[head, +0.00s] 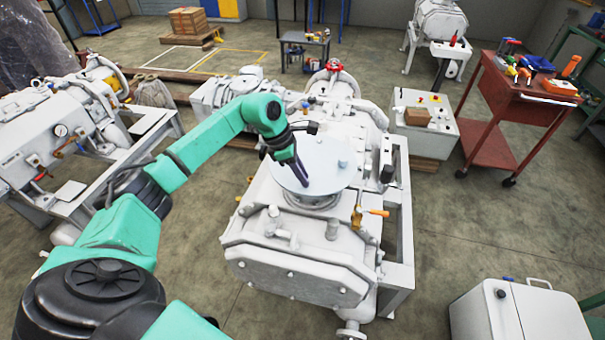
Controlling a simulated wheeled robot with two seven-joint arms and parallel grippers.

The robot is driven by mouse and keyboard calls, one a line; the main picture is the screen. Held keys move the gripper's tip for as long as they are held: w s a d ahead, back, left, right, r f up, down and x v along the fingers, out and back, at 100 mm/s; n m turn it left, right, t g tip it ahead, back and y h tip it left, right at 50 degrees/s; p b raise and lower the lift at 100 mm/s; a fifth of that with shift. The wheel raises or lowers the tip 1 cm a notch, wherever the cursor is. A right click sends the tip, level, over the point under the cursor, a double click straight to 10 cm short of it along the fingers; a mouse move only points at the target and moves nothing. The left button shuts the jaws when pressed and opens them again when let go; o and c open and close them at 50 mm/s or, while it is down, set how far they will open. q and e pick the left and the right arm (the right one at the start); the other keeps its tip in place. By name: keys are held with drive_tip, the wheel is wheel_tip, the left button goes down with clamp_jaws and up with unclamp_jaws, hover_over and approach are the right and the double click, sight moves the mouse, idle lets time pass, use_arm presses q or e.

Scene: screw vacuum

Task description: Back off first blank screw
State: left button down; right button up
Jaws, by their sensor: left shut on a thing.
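A white vacuum pump (300,255) stands in the middle of the head view. A round, pale grey blank plate (322,178) lies on its top flange. My left arm reaches in from the left. A small round knob (343,163) shows at the plate's right side. My right gripper is not in view.
An orange-handled tool (374,211) sits at the pump's right side. A red tool cart (520,95) stands at the upper right and a white cabinet (520,312) at the lower right. Another pump (60,130) stands at the left.

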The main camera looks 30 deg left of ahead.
use_arm(q)
drive_tip(key=shift+n, duration=0.4)
drive_tip(key=n+b, duration=0.1)
drive_tip(key=n, duration=0.1)
drive_tip(key=n+t+y+b, duration=0.1)
drive_tip(key=n, duration=0.1)
drive_tip(key=shift+s+d+n+t+b, duration=0.15)
drive_tip(key=shift+n+t+b, duration=0.15)
drive_tip(key=n+y+b, duration=0.1)
drive_tip(key=n, duration=0.3)
drive_tip(key=n+y+b, duration=0.1)
drive_tip(key=n, duration=0.1)
drive_tip(key=shift+d+t+y+b, duration=0.3)
drive_tip(key=shift+t, duration=0.1)
drive_tip(key=n+y+b, duration=0.1)
drive_tip(key=n, duration=0.2)
drive_tip(key=n+y+b, duration=0.1)
drive_tip(key=n, duration=0.1)
drive_tip(key=shift+d+n, duration=0.2)
drive_tip(key=shift+n, duration=0.2)
drive_tip(key=n+g+y+b, duration=0.1)
drive_tip(key=n, duration=0.4)
drive_tip(key=shift+d+n+g+y+b, duration=0.15)
drive_tip(key=shift+n+g+y+b, duration=0.15)
drive_tip(key=shift+g+y+b, duration=0.1)
drive_tip(key=c, duration=0.7)
unclamp_jaws()
drive_tip(key=shift+c, duration=0.2)
